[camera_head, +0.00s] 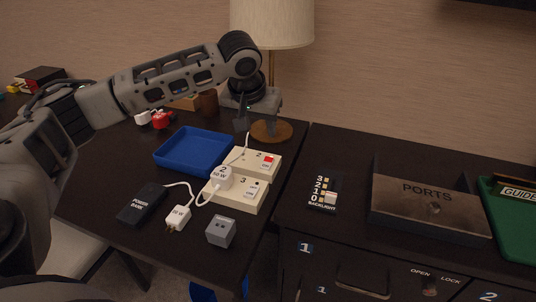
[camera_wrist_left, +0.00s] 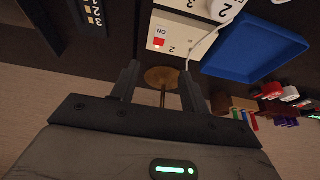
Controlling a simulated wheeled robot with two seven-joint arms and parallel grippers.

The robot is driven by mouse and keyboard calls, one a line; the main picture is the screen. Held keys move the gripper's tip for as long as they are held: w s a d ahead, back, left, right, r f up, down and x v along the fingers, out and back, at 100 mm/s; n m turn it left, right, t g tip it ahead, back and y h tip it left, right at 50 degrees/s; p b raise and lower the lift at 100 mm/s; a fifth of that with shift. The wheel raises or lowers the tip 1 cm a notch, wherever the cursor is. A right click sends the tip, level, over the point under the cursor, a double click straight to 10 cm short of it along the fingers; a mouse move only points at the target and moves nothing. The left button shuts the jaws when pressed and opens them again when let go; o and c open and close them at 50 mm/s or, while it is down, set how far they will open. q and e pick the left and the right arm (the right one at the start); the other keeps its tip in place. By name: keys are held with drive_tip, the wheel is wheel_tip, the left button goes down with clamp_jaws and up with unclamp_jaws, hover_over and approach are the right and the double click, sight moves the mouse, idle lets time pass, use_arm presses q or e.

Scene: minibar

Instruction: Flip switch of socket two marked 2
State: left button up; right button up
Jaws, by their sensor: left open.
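Socket two (camera_head: 253,162), a cream block marked 2 with a red switch (camera_head: 268,159), lies on the dark desk near its right edge. In the left wrist view socket two (camera_wrist_left: 200,38) appears upside down, with its red switch (camera_wrist_left: 158,44) and the letters "ON" visible. My left gripper (camera_head: 262,128) is open and empty, above and behind socket two, near the lamp base. In the wrist view the fingertips (camera_wrist_left: 158,80) are apart from the socket, with the switch between and beyond them. My right gripper is not in view.
Socket three (camera_head: 240,194) and a white plug marked 2 (camera_head: 222,177) are in front. A blue tray (camera_head: 196,151) is left, a power bank (camera_head: 143,204) and grey cube (camera_head: 221,231) nearer. The lamp's round base (camera_head: 265,134) is close to my gripper. A lower cabinet is right.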

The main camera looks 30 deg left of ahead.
sight(268, 160)
use_arm(q)
drive_tip(key=b+x, duration=0.1)
drive_tip(key=x, duration=1.2)
drive_tip(key=shift+w+f, duration=0.2)
drive_tip(key=shift+f, duration=0.15)
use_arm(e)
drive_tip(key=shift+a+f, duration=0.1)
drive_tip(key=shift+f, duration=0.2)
